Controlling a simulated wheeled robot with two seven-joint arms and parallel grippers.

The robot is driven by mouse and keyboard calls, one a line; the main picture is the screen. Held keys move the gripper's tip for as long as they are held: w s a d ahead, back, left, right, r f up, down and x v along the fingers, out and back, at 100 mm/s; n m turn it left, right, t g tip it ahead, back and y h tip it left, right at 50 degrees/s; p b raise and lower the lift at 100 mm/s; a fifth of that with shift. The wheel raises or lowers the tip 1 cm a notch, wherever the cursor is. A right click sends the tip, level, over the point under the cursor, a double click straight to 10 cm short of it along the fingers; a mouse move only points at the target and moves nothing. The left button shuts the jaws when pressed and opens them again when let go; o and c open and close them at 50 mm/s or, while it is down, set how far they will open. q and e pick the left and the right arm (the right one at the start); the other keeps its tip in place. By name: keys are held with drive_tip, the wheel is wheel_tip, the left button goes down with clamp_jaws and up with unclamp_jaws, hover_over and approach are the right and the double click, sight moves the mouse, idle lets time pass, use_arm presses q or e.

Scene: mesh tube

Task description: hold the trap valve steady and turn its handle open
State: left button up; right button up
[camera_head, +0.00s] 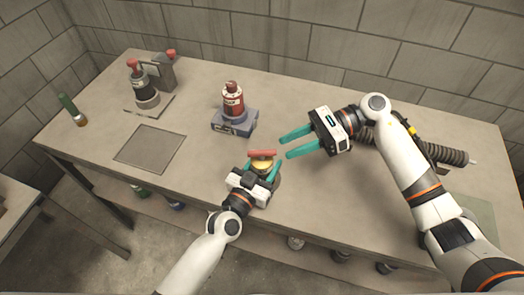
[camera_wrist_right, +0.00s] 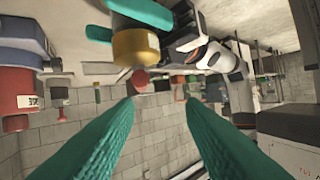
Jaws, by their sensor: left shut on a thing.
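The trap valve has a brass-coloured body (camera_head: 262,165) and a red handle (camera_head: 262,154) across its top, near the table's front edge. My left gripper (camera_head: 261,171) is shut on the valve, its teal fingers on either side of the brass body. My right gripper (camera_head: 290,142) is open and empty, just right of the valve, its fingers pointing left and apart from the handle. In the right wrist view the brass body (camera_wrist_right: 135,46) and the red handle's end (camera_wrist_right: 140,80) show beyond the open teal fingers. The valve's underside is hidden.
A red bottle (camera_head: 233,104) stands on a blue-grey block (camera_head: 235,124) behind the valve. A ribbed dark hose (camera_head: 448,154) lies behind my right arm.

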sight(262, 151)
drive_tip(key=w+d+f+t+y, duration=0.1)
drive_tip(key=d+f+t+y, duration=0.1)
drive_tip(key=d+f+y, duration=0.2)
drive_tip(key=shift+m+t, duration=0.4)
drive_tip(key=a, duration=0.7)
drive_tip(key=s+a, duration=0.1)
drive_tip(key=a, duration=0.3)
drive_tip(key=shift+a+r, duration=0.2)
drive_tip(key=shift+r, duration=0.05)
clamp_jaws()
